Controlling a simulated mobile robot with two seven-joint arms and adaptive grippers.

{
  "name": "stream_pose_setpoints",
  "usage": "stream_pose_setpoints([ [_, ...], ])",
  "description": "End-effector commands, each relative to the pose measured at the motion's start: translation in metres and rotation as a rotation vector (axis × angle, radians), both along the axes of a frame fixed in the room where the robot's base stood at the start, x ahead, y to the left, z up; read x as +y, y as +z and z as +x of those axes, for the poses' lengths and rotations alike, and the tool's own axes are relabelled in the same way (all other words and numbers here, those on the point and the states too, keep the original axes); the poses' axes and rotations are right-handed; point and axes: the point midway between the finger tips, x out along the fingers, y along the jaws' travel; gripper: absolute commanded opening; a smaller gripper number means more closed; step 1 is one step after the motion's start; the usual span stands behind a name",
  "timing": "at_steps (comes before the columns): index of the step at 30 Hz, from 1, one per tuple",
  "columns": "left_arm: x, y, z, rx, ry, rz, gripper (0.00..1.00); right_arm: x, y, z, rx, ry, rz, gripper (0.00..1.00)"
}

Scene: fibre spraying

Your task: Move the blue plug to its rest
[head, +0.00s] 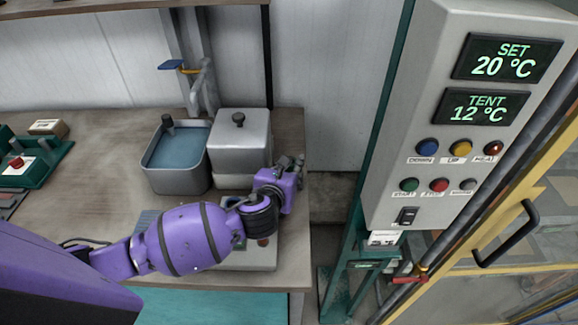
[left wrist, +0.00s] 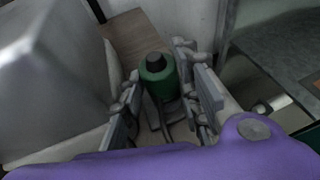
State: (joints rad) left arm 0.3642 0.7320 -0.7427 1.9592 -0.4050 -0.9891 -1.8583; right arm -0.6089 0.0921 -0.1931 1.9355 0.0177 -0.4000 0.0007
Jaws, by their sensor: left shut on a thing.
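My left arm reaches across the bench in the head view, with my left gripper (head: 297,165) near the bench's right edge, right of the lidded metal box. In the left wrist view, a green cylinder with a dark knob on top (left wrist: 157,78) stands upright between the fingers of my left gripper (left wrist: 160,95), which is shut on it. In the head view the cylinder is hidden by the gripper. I cannot make out a clearly blue plug or its rest. My right gripper is not in view.
A metal tub of bluish water (head: 177,172) and a lidded metal box (head: 240,140) stand behind my forearm. A grey device (head: 262,258) lies partly under it. A control cabinet (head: 400,120) stands to the right, beyond a gap. A blue-handled tap (head: 171,65) is above the tub.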

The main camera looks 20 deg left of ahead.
Motion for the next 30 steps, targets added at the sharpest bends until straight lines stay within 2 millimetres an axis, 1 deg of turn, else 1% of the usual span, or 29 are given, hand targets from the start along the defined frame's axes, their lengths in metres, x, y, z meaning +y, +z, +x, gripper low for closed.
stream_pose_setpoints([
  [10, 0.0, -0.009, 0.0, 0.001, 0.0, -0.001, 0.04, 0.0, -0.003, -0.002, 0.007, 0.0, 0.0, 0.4],
  [11, 0.0, -0.009, 0.0, 0.0, 0.0, -0.001, 0.34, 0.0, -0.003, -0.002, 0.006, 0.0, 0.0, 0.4],
  [15, 0.0, -0.008, 0.0, 0.0, 0.0, -0.001, 0.52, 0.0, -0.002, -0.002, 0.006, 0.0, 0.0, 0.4],
  [25, 0.0, -0.008, -0.002, 0.001, 0.001, -0.001, 0.53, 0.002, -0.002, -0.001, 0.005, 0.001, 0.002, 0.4],
  [28, 0.0, -0.006, -0.008, 0.001, -0.001, -0.001, 0.53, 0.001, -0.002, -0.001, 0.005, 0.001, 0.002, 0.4],
  [30, 0.0, -0.003, -0.017, 0.002, 0.0, -0.001, 0.53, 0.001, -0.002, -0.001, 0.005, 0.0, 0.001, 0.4],
])
